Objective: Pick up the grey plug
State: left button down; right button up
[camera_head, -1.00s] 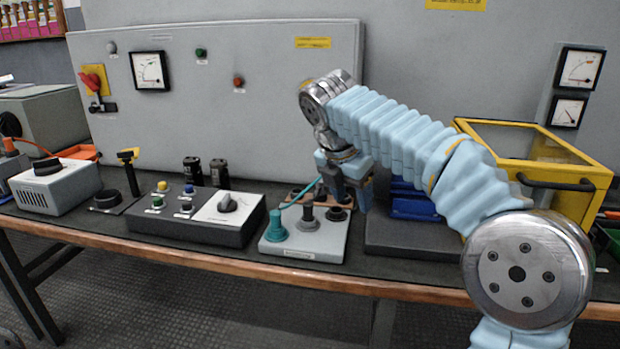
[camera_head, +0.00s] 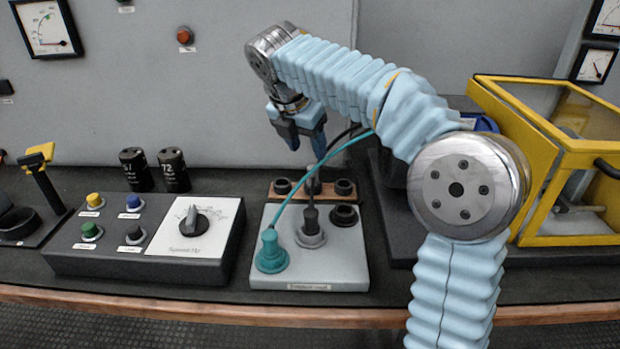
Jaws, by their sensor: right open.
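My left gripper is not in view.
A control box (camera_head: 150,262) with buttons and a dial stands left of the panel. Two black cylinders (camera_head: 173,170) stand behind it. A yellow-framed case (camera_head: 548,148) is at the right. The teal cable arcs up close to my right gripper. The table's front edge (camera_head: 270,317) is just before the panel.

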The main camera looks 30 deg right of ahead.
aim_at(313, 167)
jog(key=b+x, duration=0.1)
jog(key=x, duration=0.7)
jog(key=shift+w+f, duration=0.15)
jog(key=shift+f, duration=0.2)
jog(key=shift+c, duration=0.5)
grip_shut()
